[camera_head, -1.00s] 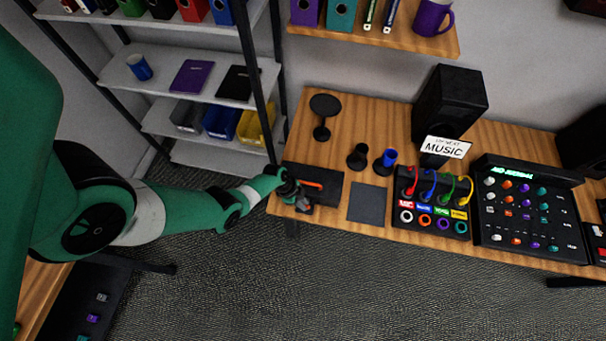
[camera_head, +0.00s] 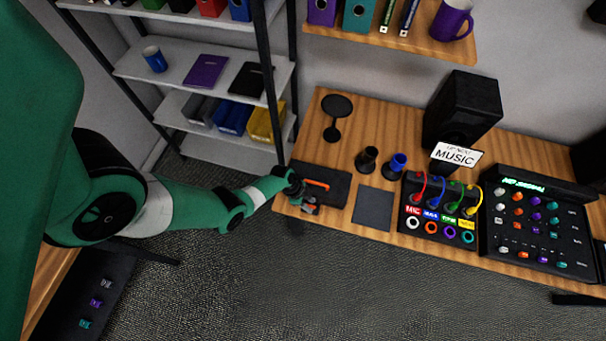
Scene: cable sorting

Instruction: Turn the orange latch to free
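The orange latch (camera_head: 317,184) shows as a short orange bar on a flat black panel (camera_head: 336,188) at the left end of the wooden table. My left gripper (camera_head: 304,203) is over the left part of this panel, just left of and in front of the orange bar. Its fingers are small and dark here, and I cannot tell whether they are open or shut, or whether they touch the latch. A small orange spot shows near the fingertips. My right gripper is not in view.
A dark square pad (camera_head: 373,208) lies right of the panel. Behind it stand a black cup (camera_head: 367,160) and a blue-topped cup (camera_head: 394,166). A cable box (camera_head: 437,228) and a mixer (camera_head: 537,226) sit further right. A shelf rack (camera_head: 265,80) stands close behind my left arm.

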